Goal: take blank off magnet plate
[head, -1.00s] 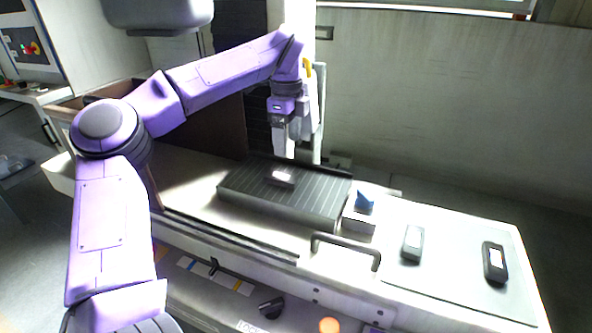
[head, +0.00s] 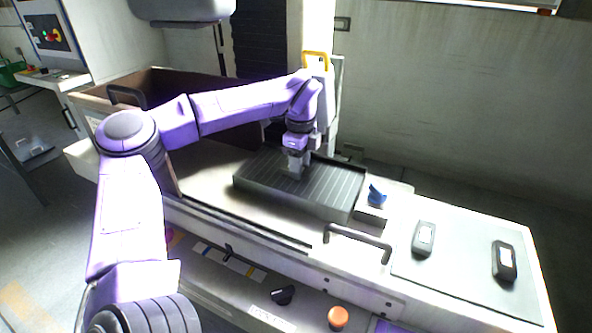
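The magnet plate (head: 325,192) is a dark, ribbed slab on the pale machine bed. My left gripper (head: 295,172) points down at the plate's upper left part, its fingertips at or just above the surface. The blank is hidden now, apparently behind or under the gripper. I cannot tell whether the fingers are open or closed on it. A blue lever (head: 376,195) sits on a small pale box at the plate's right end. My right gripper is not in view.
Two dark handheld pieces (head: 424,239) and (head: 503,262) lie on a grey mat (head: 455,272) at the right. A dark bar handle (head: 357,241) rises at the bed's front edge. An orange button (head: 338,317) is on the front panel.

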